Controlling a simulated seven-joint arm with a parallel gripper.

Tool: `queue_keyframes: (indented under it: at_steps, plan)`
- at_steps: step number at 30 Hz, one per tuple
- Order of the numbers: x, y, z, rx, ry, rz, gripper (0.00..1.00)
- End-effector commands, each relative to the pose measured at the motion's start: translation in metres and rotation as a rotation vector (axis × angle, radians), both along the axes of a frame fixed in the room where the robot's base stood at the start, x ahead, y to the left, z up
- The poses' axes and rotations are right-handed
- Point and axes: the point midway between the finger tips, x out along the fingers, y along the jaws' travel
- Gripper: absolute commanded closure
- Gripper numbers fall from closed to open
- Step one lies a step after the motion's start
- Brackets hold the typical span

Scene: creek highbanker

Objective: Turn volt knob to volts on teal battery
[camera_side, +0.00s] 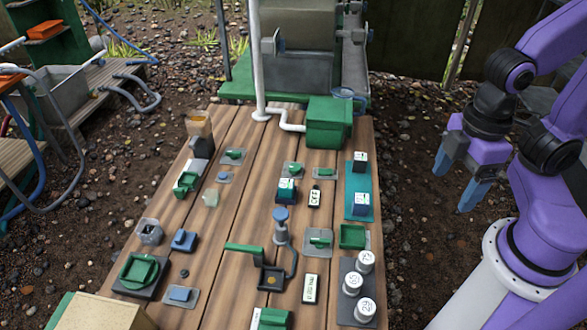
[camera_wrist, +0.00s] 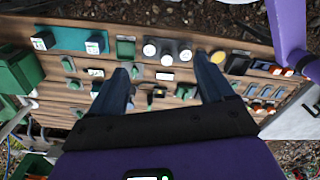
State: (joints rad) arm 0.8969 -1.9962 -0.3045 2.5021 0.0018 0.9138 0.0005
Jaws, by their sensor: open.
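A teal plate (camera_side: 350,184) lies at the right edge of the wooden table and bears two small blocks. The teal plate also shows in the wrist view (camera_wrist: 69,39), at upper left. The labels are too small to read, and I cannot tell which part is the volt knob. My gripper (camera_side: 453,188) is open and empty, in the air right of the table and apart from the plate. Its two fingers (camera_wrist: 164,66) are spread in the wrist view.
A dark plate with white round knobs (camera_side: 366,310) stands at the table's near right. A green box (camera_side: 327,122) stands at the back.

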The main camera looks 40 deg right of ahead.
Motion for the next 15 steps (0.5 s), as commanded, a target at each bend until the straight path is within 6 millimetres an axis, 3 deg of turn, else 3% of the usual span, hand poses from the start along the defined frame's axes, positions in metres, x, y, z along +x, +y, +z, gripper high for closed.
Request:
queue_keyframes:
  at_steps: [7,9,10,15]
  plan:
    - [0.000,0.000,0.000,0.000,0.000,0.000,0.19]
    - [0.000,0.000,0.000,0.000,0.000,-0.003,0.32]
    - [0.001,0.001,0.000,0.000,0.000,-0.010,0.32]
    - [0.025,0.019,0.002,-0.001,0.004,-0.175,0.32]
